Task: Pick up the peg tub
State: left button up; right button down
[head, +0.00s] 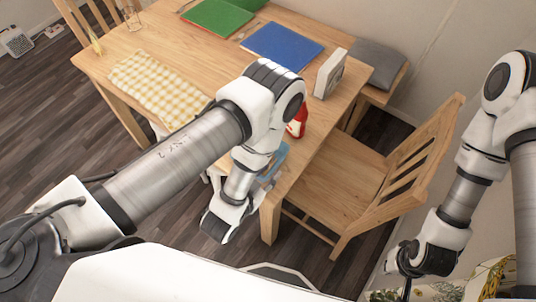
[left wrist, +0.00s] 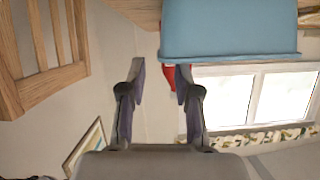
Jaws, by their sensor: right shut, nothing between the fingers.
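The light blue peg tub (head: 276,158) stands near the table's front corner in the head view, largely hidden behind my left arm. In the left wrist view the tub (left wrist: 228,30) shows upside down at the top, right of centre. My left gripper (left wrist: 160,68) is open, with nothing between its fingers. The tub lies beyond the fingers, up and to the right of the gap. In the head view the left fingers are mostly hidden by the wrist. My right gripper (head: 405,284) is shut and empty at the lower right, away from the table.
A red bottle (head: 298,122) stands just behind the tub. The wooden table (head: 145,40) also bears a checkered cloth (head: 155,84), a blue mat (head: 283,46), a green mat (head: 217,16) and a white upright box (head: 330,73). A wooden chair (head: 345,180) stands close on the right.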

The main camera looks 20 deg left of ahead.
aim_at(279, 162)
pick_arm(q)
jog(key=p+x, duration=0.1)
jog(key=x, duration=0.5)
jog(key=shift+a, duration=0.1)
jog(key=shift+s+a+r, duration=0.1)
jog(key=shift+c, duration=1)
grip_shut()
